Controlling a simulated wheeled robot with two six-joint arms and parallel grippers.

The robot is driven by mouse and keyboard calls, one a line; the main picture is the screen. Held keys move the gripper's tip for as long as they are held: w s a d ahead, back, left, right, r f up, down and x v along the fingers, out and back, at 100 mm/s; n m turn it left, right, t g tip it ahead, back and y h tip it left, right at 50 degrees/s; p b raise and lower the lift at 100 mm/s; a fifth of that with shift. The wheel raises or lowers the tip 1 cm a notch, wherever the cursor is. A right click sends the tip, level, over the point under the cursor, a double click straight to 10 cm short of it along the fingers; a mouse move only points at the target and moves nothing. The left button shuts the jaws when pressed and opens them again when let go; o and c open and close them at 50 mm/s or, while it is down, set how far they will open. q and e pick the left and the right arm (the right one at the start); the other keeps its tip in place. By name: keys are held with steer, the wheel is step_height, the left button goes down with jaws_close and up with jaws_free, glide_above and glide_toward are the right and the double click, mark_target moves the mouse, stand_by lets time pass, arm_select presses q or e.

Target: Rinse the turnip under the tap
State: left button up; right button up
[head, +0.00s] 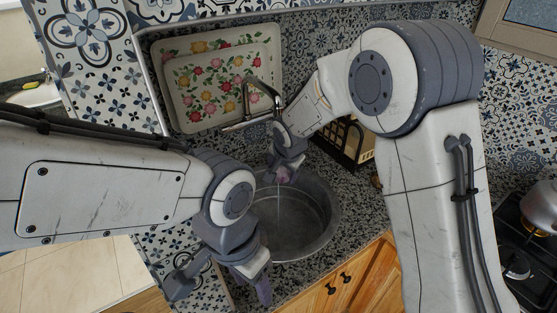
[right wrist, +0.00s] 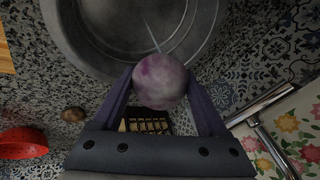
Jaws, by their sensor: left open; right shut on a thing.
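The turnip (head: 285,174) is pale with purple patches. My right gripper (head: 288,168) is shut on it, inside the upper part of the round metal sink (head: 325,222). In the right wrist view the turnip (right wrist: 160,80) sits between both fingers, with the sink (right wrist: 205,25) behind it. The metal tap (head: 247,122) stands at the back of the sink, its spout close to my right gripper. A thin pale line, like a water stream, shows against the basin by the turnip; I cannot tell whether it touches it. My left gripper (head: 222,285) is open and empty at the counter's front.
A floral tray (head: 220,75) leans on the tiled wall behind the tap. A dark rack (head: 345,142) stands right of the sink. A kettle (head: 541,205) is on the stove at far right. A red bowl (right wrist: 22,142) and a brown round item (right wrist: 73,114) show in the wrist view.

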mark_target(286, 179)
steer(key=shift+s+d+r+b, duration=0.15)
steer(key=shift+s+b, duration=0.2)
steer(key=shift+s, duration=0.25)
steer(key=shift+s+d+r+b, duration=0.15)
steer(key=shift+s+b, duration=0.15)
steer(key=shift+s, duration=0.25)
steer(key=shift+s+d+r+b, duration=0.1)
steer(key=shift+s+r+b, duration=0.15)
steer(key=shift+s, duration=0.35)
steer(key=shift+s+d+r+b, duration=0.1)
steer(key=shift+s+r+b, duration=0.1)
steer(key=shift+s, duration=0.4)
steer(key=shift+s+d+r+b, duration=0.15)
steer(key=shift+s+r+b, duration=0.1)
steer(key=shift+s, duration=0.4)
steer(key=shift+s+d+r+b, duration=0.15)
steer(key=shift+s+r, duration=0.1)
steer(key=shift+s, duration=0.45)
steer(key=shift+s+d+r+b, duration=0.1)
steer(key=shift+s+r+b, duration=0.15)
steer(key=shift+s, duration=0.4)
